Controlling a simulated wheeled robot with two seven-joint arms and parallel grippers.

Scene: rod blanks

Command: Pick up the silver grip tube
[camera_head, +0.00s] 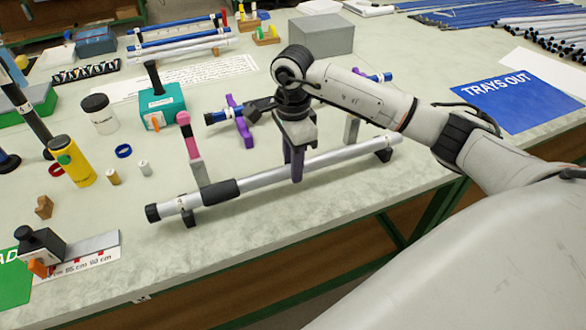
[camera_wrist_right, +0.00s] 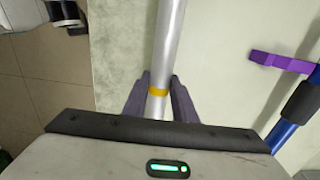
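The silver grip tube (camera_head: 262,181) is a long silver tube with a black end cap and a dark grip sleeve near its left end. It lies along the table's front edge, raised on small black supports. My right gripper (camera_head: 296,168) points down at the middle of the tube, with a finger on each side. In the right wrist view the tube (camera_wrist_right: 167,45) runs between the fingers (camera_wrist_right: 159,100) at a yellow band, with no clear gap beside it. The tube still sits at its supports. My left gripper is not in view.
A pink-and-grey upright (camera_head: 190,145) stands just behind the tube's left part. A purple stand (camera_head: 240,122) carries a blue tube behind my gripper. A yellow bottle (camera_head: 73,162) and a teal box (camera_head: 161,106) stand to the left. A blue "TRAYS OUT" mat (camera_head: 515,105) lies right.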

